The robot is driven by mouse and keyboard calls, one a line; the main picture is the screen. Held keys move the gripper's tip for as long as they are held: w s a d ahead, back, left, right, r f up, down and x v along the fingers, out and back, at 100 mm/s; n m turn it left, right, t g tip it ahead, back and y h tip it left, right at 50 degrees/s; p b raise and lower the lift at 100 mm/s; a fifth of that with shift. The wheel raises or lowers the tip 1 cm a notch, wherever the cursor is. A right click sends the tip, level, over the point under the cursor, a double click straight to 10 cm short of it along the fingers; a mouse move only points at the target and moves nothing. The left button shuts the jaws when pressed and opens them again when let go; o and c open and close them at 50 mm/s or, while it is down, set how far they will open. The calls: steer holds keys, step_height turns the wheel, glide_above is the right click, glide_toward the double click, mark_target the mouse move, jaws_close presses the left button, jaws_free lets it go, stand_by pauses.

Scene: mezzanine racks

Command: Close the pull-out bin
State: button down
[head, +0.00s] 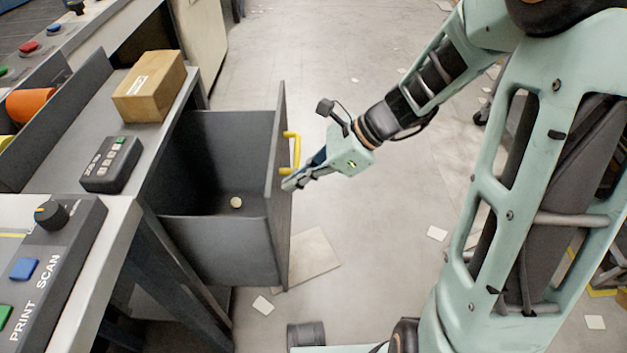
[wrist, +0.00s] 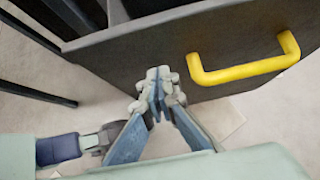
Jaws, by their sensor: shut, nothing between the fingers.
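The pull-out bin (head: 220,245) is a dark grey open-topped drawer, pulled out to the right from under the workbench. In the wrist view the fingertips (wrist: 158,80) are left of the handle, against or very near the panel; contact is unclear.
A cardboard box (head: 150,86) and a black keypad device (head: 111,163) sit on the bench top above the bin. A control panel with PRINT and SCAN buttons (head: 45,270) is at the lower left. The floor right of the bin is open, with scattered paper scraps.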

steer(key=shift+a, duration=0.3)
steer(key=shift+a, duration=0.5)
steer(key=a+p, duration=0.3)
steer(key=a, duration=1.9)
steer(key=shift+w+a, duration=0.3)
steer(key=shift+w, duration=0.05)
steer(key=shift+a+r, duration=0.1)
steer(key=shift+r, duration=0.1)
